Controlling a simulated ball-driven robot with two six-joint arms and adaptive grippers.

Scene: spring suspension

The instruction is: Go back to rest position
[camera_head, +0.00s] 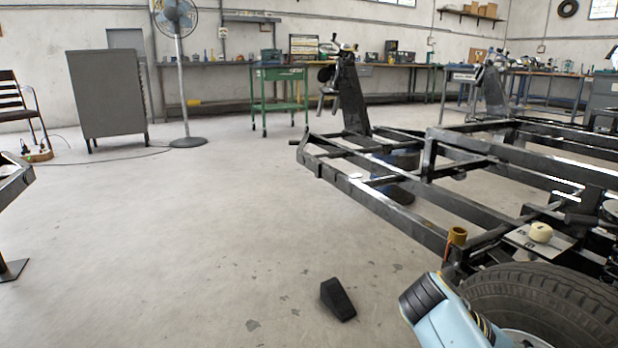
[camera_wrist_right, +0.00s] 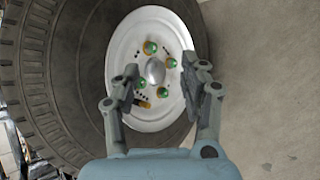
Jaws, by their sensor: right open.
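My right gripper (camera_wrist_right: 162,88) shows in the right wrist view, with its two fingers spread apart and nothing between them. Beyond the fingers is a white wheel rim (camera_wrist_right: 118,62) with a silver hub (camera_wrist_right: 155,71) and several green-capped nuts around it. I cannot tell how far the fingertips are from the rim. In the head view, part of my light blue right arm (camera_head: 448,318) is at the bottom right, beside the black tire (camera_head: 540,300). The right gripper's fingers are not visible there. My left gripper is in neither view.
A black vehicle frame (camera_head: 400,205) fills the right side, with a yellow-brown cylinder (camera_head: 457,236) on it. A black wedge (camera_head: 338,299) lies on the floor. A grey cabinet (camera_head: 105,97), a standing fan (camera_head: 180,70) and a green cart (camera_head: 280,95) stand farther back. The floor at centre left is clear.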

